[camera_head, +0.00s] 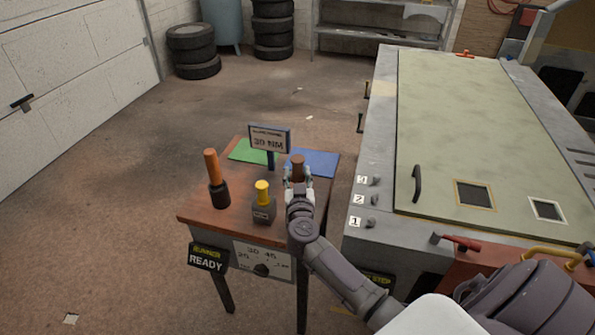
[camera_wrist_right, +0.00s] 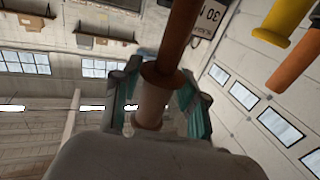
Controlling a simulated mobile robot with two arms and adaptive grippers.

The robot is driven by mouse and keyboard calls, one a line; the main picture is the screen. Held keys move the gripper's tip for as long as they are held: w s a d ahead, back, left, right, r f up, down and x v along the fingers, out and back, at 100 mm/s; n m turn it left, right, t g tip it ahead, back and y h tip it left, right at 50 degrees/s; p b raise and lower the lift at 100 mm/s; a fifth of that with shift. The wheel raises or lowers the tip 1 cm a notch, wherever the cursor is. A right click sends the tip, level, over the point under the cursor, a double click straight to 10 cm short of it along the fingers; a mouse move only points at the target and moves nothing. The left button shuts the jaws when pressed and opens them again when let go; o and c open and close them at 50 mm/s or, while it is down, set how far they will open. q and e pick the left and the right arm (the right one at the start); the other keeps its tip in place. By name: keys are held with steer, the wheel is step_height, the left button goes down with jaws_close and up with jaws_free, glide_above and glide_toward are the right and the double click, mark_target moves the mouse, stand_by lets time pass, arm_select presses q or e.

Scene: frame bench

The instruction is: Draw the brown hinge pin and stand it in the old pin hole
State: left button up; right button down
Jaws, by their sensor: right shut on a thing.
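My right gripper (camera_head: 299,183) is over the right part of the small wooden table. It is shut on a brown pin (camera_head: 298,163), whose top shows above the fingers. In the right wrist view, the brown pin (camera_wrist_right: 181,38) rises from a wider brown collar, with a paler cylinder below it between the fingers of the right gripper (camera_wrist_right: 155,88). Whether its lower end touches anything is hidden. I cannot make out the old pin hole. My left gripper is not in view.
An orange-handled tool (camera_head: 212,168) and a yellow-topped block (camera_head: 264,208) stand on the table (camera_head: 237,214) left of the gripper. A 30 NM sign (camera_head: 269,141) stands behind, between green (camera_head: 247,152) and blue (camera_head: 322,162) mats. A large bench (camera_head: 387,150) stands right.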

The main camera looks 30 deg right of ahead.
steer(key=shift+f+b, duration=0.95)
steer(key=shift+f, duration=1.1)
steer(key=shift+p, duration=0.5)
steer(key=shift+p, duration=0.45)
steer(key=shift+p, duration=0.4)
steer(key=shift+f+b, duration=2.75)
steer(key=shift+f, duration=1.25)
